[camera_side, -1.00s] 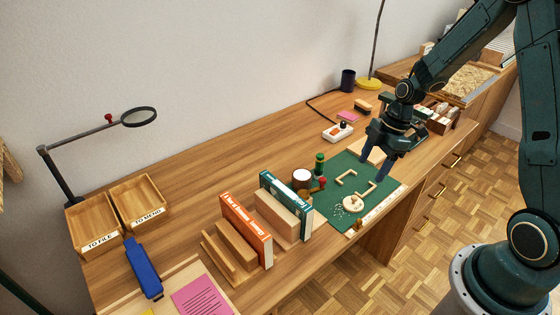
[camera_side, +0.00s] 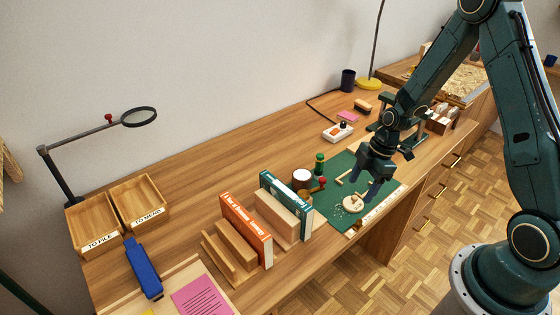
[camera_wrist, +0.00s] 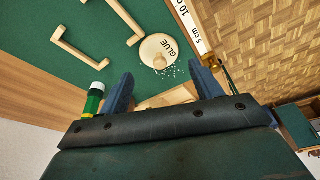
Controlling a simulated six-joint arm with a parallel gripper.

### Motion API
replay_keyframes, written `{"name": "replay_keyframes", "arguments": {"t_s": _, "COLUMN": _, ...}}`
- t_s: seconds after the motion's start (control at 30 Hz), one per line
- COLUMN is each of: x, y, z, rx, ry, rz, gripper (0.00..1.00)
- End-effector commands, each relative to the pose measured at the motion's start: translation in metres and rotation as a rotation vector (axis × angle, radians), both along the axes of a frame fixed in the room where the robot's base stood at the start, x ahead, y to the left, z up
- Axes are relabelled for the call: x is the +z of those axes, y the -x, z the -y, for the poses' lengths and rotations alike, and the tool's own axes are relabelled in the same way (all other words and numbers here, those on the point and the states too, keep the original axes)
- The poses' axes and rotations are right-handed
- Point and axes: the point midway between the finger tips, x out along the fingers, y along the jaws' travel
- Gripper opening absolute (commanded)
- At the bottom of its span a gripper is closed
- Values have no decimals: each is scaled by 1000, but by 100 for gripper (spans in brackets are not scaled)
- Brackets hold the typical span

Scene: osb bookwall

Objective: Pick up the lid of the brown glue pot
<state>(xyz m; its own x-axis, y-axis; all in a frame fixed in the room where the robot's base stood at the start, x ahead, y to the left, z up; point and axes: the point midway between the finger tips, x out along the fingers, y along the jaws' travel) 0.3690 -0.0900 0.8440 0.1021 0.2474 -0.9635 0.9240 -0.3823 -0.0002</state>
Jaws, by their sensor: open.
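The lid (camera_side: 354,203) is a round cream disc marked GLUE with a small knob. It lies flat on the green cutting mat (camera_side: 342,220) and also shows in the wrist view (camera_wrist: 155,43). The brown glue pot (camera_side: 302,185) stands left of the mat, its top showing white; I cannot find it in the wrist view. My gripper (camera_side: 367,190) is open and points down above the mat, close to the lid and a little to its right in the side view. In the wrist view the lid lies beyond my fingertips (camera_wrist: 162,78), apart from them, and nothing is between the fingers.
Pale angled wooden pieces (camera_wrist: 82,52) lie on the mat beside the lid, and small white specks are scattered near it. A ruler (camera_wrist: 190,25) runs along the mat's edge. A green bottle (camera_side: 320,163) and upright books (camera_side: 285,205) stand left of the mat.

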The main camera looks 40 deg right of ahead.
Motion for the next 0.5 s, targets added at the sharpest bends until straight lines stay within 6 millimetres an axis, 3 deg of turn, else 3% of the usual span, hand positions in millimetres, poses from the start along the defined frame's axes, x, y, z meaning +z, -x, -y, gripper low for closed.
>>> {"name": "replay_keyframes", "arguments": {"t_s": 0.5, "x": -44, "y": -4, "z": -9, "rx": 1, "ry": 1, "rz": -1, "gripper": 65}}
